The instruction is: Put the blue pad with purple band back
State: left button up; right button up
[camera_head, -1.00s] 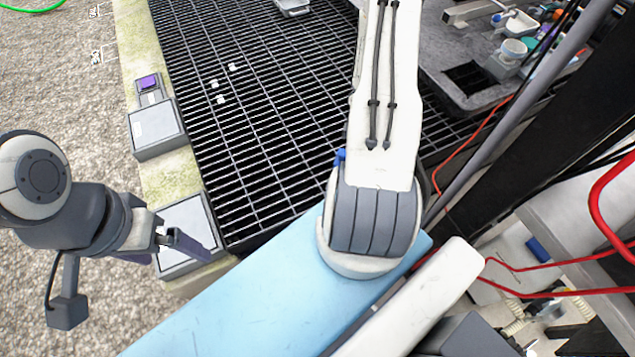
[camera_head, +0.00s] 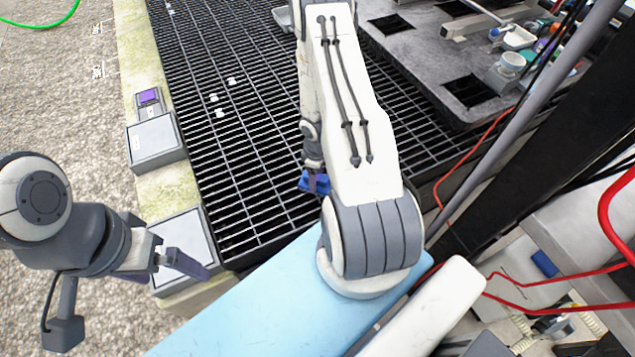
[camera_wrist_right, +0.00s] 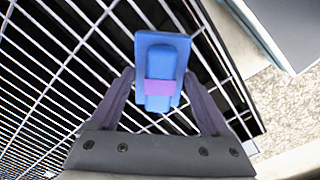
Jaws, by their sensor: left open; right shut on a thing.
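The blue pad (camera_wrist_right: 161,52) with a purple band (camera_wrist_right: 160,87) fills the middle of the right wrist view. My right gripper (camera_wrist_right: 158,76) is shut on it, one finger on each side, and holds it over the black grating. In the head view the blue pad (camera_head: 308,183) shows small beside my right arm, partly hidden by the gripper. My left gripper (camera_head: 189,263) is open and empty at the lower left, over a pale grey box (camera_head: 184,236). A small grey holder with a purple square (camera_head: 148,96) stands on the ledge at the left.
A grey box (camera_head: 156,143) sits on the mossy stone ledge (camera_head: 170,190). Small white pieces (camera_head: 219,113) lie on the grating (camera_head: 245,140). A grey panel with square openings (camera_head: 430,60) is at the upper right, with red cables and a pipe nearby.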

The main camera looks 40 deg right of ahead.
notch_tip(320, 180, down, 4)
jog(key=b, duration=0.3)
jog(key=shift+f+b, duration=0.1)
jog(key=shift+b, duration=0.3)
jog(key=o, duration=1.3)
jog(key=shift+r, duration=0.2)
notch_tip(320, 180, up, 12)
jog(key=p, duration=1.2)
jog(key=shift+f, duration=0.1)
